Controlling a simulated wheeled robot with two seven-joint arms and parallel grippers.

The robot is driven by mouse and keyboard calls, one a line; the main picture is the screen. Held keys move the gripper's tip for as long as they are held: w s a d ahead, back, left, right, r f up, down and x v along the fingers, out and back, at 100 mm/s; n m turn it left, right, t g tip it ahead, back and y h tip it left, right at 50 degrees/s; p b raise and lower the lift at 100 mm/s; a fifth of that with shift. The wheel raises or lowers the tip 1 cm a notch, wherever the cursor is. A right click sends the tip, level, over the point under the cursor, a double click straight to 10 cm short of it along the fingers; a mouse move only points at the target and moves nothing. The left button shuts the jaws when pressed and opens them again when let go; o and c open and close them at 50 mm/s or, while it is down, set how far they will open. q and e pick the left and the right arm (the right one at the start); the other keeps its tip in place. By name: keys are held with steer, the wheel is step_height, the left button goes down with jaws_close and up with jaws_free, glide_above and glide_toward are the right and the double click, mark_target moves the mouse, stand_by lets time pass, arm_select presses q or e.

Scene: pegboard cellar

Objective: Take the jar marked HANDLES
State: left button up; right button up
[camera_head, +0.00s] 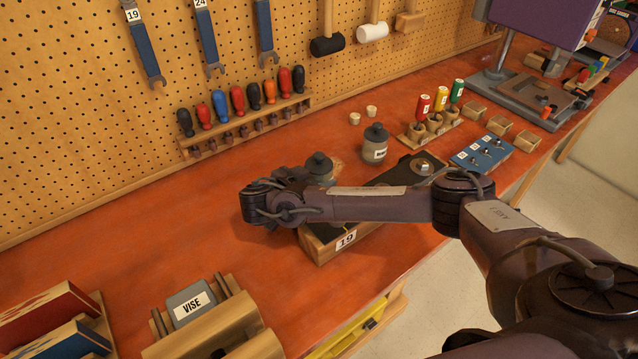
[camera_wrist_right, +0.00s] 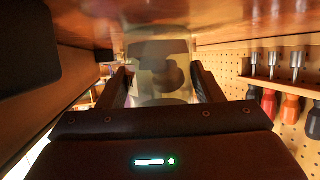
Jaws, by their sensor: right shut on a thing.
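Two grey jars with dark lids stand near the back of the orange bench. The nearer jar (camera_head: 320,167) is partly hidden behind my right arm, and I see no readable label on it. The other jar (camera_head: 374,146) stands apart to its right, with a pale label too small to read. My right gripper (camera_wrist_right: 161,80) is shut on a see-through jar (camera_wrist_right: 158,50) with dark contents, which shows between its fingers in the right wrist view. In the head view this fits the nearer jar. My left gripper is not in view.
A wooden block marked 19 (camera_head: 320,246) lies below my right forearm. A screwdriver rack (camera_head: 245,127) runs along the pegboard behind. Two small pale pieces (camera_head: 362,114) lie behind the jars. The left middle bench is clear.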

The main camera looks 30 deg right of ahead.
mark_target(317, 162)
steer(key=shift+r, duration=0.1)
steer(key=c, duration=0.6)
steer(key=shift+w+r, duration=0.1)
steer(key=shift+r, duration=0.35)
step_height(317, 162, up, 4)
steer(key=shift+f+b, duration=0.15)
steer(key=shift+b, duration=0.5)
step_height(317, 162, up, 4)
steer(key=shift+r+p, duration=0.1)
steer(key=shift+p, duration=0.4)
steer(key=shift+r+p, duration=5.6)
